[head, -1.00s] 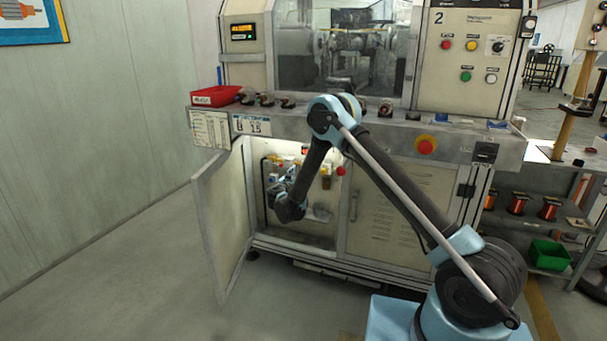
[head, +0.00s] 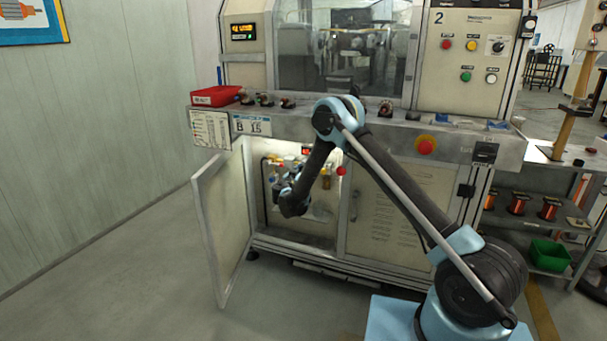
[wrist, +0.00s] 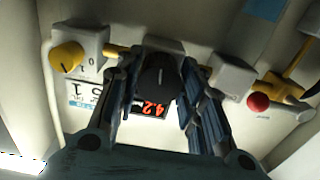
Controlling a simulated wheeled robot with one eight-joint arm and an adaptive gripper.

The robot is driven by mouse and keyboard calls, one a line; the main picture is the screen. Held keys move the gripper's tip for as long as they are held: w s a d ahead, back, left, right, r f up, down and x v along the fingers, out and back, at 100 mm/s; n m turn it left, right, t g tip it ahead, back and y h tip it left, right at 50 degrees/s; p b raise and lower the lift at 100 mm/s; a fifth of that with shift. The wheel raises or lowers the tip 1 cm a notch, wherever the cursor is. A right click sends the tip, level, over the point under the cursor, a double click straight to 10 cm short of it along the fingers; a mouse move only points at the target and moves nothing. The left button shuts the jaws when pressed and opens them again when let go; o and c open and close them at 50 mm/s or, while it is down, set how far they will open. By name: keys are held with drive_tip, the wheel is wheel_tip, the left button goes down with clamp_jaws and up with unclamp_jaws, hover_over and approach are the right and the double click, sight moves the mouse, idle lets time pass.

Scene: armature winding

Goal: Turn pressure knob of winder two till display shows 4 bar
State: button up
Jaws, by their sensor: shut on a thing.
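Winder two (head: 452,55) stands ahead, marked "2", with its lower left cabinet door (head: 222,222) open. A white pointer line shows on the knob's face. A small red display (wrist: 149,110) just beyond the knob reads about 4.2, partly covered by knob and fingers. It shows as a small red glow in the head view (head: 306,150).
A yellow knob (wrist: 67,57) on a grey box is left of my gripper in the wrist view. A red button (wrist: 258,102) and yellow fittings are at right. The open door and cabinet frame bound the space. The floor (head: 120,285) left of the door is clear.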

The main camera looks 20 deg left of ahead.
drive_tip(key=shift+n, duration=0.7)
drive_tip(key=o, duration=1.1)
drive_tip(key=shift+c, duration=0.2)
drive_tip(key=shift+s, duration=0.15)
drive_tip(key=s, duration=1.1)
drive_tip(key=shift+s+a, duration=0.35)
drive_tip(key=shift+a, duration=0.1)
